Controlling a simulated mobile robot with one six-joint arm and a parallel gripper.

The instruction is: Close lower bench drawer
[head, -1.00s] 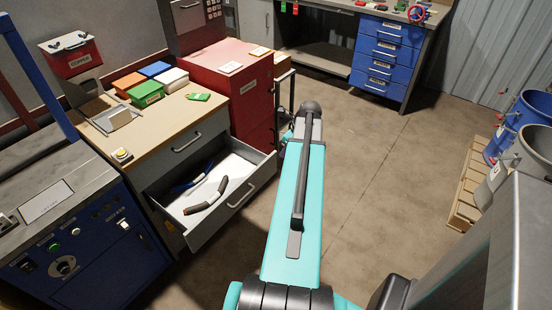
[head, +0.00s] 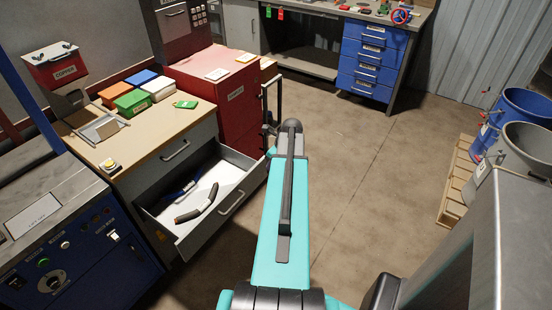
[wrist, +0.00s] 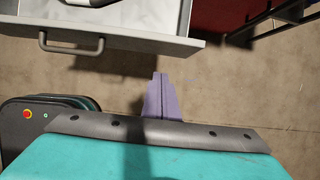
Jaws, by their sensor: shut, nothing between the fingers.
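The lower bench drawer (head: 196,238) is pulled open below the wooden-topped bench. A dark, bent cable piece with a pale section (head: 197,207) and a blue cable piece (head: 180,190) lie inside it. In the wrist view, the drawer front (wrist: 150,47) and its handle (wrist: 72,50) run across the top. My gripper (wrist: 160,77) shows there as shut purple fingers over the floor, just below the drawer front in the picture and apart from its handle. In the head view my gripper is hidden behind my turquoise arm.
The upper drawer (head: 172,155) is shut. A red cabinet (head: 232,105) stands beyond the bench, with a dark rail frame (head: 277,95) beside it. A blue control cabinet (head: 95,255) is at left. Blue and grey drums (head: 515,112) stand at right. The floor between is clear.

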